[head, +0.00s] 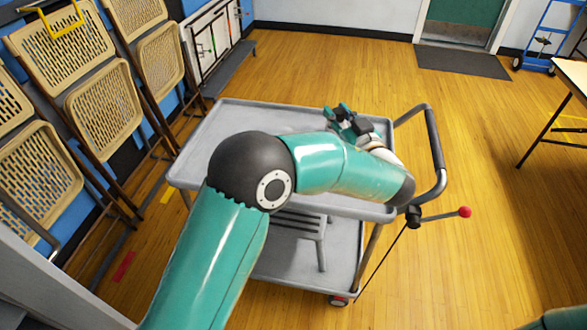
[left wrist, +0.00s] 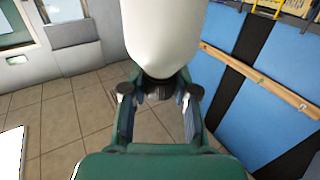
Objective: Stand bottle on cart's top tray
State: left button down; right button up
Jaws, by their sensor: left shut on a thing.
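The cart's grey top tray (head: 235,116) lies under my left arm, which hides much of its middle. My left gripper (head: 337,113) is over the right part of the tray in the head view. In the left wrist view, the bottle (left wrist: 161,28) is a large white body narrowing to a dark end between the two fingers. My left gripper (left wrist: 158,95) is shut on it there. I cannot make out the bottle in the head view, nor whether it touches the tray. My right gripper is out of view.
The cart has a lower shelf (head: 285,262), a black push handle (head: 435,138) and a red-knobbed lever (head: 464,212). Folded chairs (head: 103,95) line the left wall. A table (head: 570,78) stands at the right. The visible tray surface left of my arm looks clear.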

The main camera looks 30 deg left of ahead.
pick_arm(q)
jog(key=w+a+r+n+g+y+b, duration=0.1)
jog(key=a+r+n+g+y+b, duration=0.15)
jog(key=a+b, duration=0.75)
jog(key=w+a+r+n+g+y+b, duration=0.1)
jog(key=a+r+n+g+b, duration=0.3)
jog(key=a, duration=1.1)
notch_tip(320, 180, down, 20)
jog(key=m+b, duration=0.2)
jog(key=b, duration=0.5)
jog(key=shift+a+f, duration=0.2)
jog(key=shift+a, duration=0.05)
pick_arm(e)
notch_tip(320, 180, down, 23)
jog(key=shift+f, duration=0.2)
pick_arm(q)
jog(key=shift+t, duration=0.25)
jog(key=shift+f, duration=0.15)
jog(key=c, duration=0.9)
grip_release()
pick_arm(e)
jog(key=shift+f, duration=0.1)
